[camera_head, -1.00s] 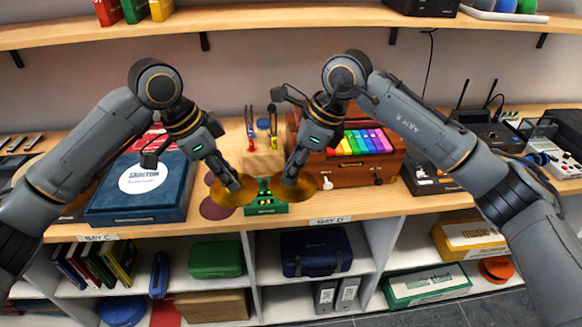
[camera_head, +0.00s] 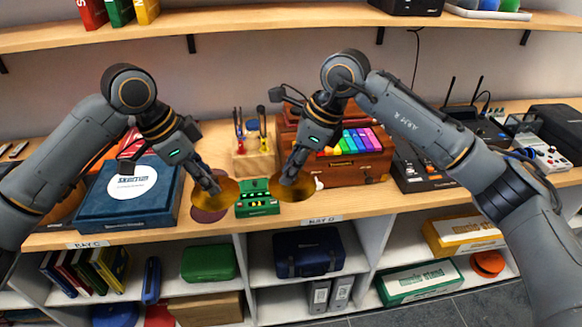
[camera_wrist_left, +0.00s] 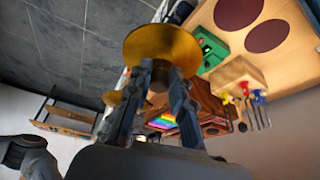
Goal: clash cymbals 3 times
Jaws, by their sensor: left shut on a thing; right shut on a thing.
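Two brass cymbals are held apart above the table's front edge. My left gripper (camera_head: 212,187) is shut on the left cymbal (camera_head: 222,203), which is tilted. My right gripper (camera_head: 288,180) is shut on the right cymbal (camera_head: 298,188), to the right of the left one. A clear gap lies between the cymbals, with a green box showing behind it. In the left wrist view the left cymbal (camera_wrist_left: 160,52) is large beyond the fingers, and part of the other cymbal shows low at its left.
The open green box (camera_head: 258,203) and a wooden tool block (camera_head: 254,163) stand between the arms. A blue case (camera_head: 128,200) lies at left. A brown box with rainbow keys (camera_head: 355,168) is at right. A shelf (camera_head: 290,22) runs above.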

